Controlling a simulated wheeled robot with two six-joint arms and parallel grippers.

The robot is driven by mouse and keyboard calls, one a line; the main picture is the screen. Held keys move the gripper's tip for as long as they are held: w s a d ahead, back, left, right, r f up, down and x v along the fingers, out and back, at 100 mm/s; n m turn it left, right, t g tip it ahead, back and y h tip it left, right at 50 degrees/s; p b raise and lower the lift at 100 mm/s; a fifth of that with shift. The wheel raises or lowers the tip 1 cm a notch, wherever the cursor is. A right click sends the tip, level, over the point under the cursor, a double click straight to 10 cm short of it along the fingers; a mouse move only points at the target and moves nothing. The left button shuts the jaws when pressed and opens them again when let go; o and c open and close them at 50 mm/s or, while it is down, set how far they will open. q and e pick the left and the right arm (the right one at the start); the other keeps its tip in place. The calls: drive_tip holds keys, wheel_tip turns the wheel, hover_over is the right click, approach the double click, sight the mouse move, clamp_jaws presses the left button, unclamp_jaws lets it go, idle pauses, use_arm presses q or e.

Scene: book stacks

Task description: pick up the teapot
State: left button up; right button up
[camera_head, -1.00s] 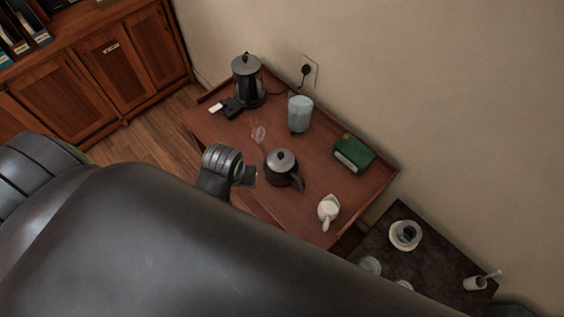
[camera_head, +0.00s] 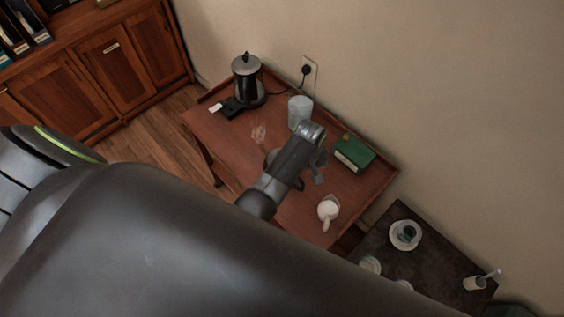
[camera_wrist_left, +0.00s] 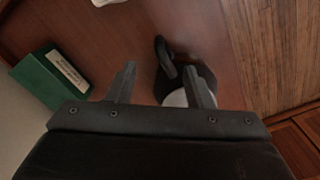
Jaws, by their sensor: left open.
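The teapot is a dark pot with a black handle. In the head view it is mostly hidden behind my left gripper (camera_head: 309,178), with a dark edge of it (camera_head: 270,158) showing at the left. In the left wrist view the teapot (camera_wrist_left: 170,84) lies beyond my left gripper (camera_wrist_left: 160,68), its handle pointing up the picture. The gripper is open and empty. Its right finger overlaps the pot in the picture; its left finger is over bare table. I cannot tell whether anything touches. My right gripper is not in view.
The brown table (camera_head: 225,145) also bears a black kettle (camera_head: 247,82), a glass container (camera_head: 299,108), a green box or book (camera_head: 354,153) and a white jug (camera_head: 328,208). A wall is behind. A dark side table (camera_head: 440,250) with cups stands at the lower right.

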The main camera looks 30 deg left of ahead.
use_arm(q)
hover_over(300, 190)
drive_tip(key=f, duration=0.4)
drive_tip(key=shift+w+d+f, duration=0.1)
drive_tip(key=shift+w+f, duration=0.05)
drive_tip(key=shift+w, duration=0.25)
wheel_tip(300, 190, down, 2)
drive_tip(key=shift+b, duration=1.1)
wheel_tip(300, 190, down, 6)
drive_tip(key=b, duration=0.7)
drive_tip(key=shift+s, duration=0.15)
clamp_jaws()
